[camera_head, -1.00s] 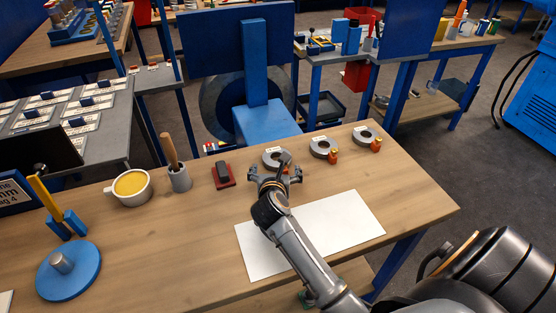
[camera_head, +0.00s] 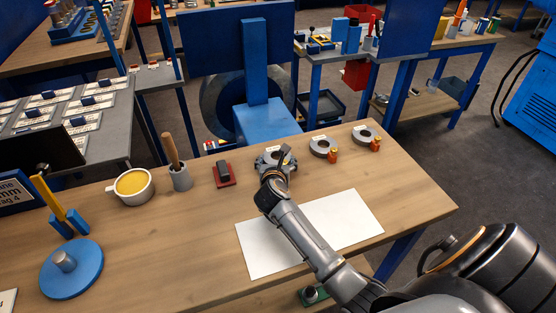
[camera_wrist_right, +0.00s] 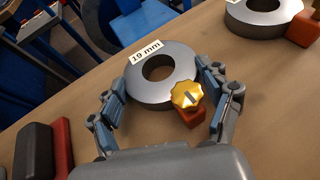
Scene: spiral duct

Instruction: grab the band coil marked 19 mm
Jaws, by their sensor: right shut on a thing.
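The grey band coil (camera_wrist_right: 143,90) lies flat on the wooden table, with a white tag that reads as 19 mm in the right wrist view. An orange-red block with a yellow knob (camera_wrist_right: 187,95) sits at its near edge. My right gripper (camera_wrist_right: 161,74) is shut on this coil, one finger on each side of it. In the head view my right gripper (camera_head: 274,160) covers much of the coil. My left gripper is not in view.
A dark red block (camera_head: 223,174) is to the left, then a grey cup with a wooden handle (camera_head: 180,178). White paper (camera_head: 345,218) lies in front.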

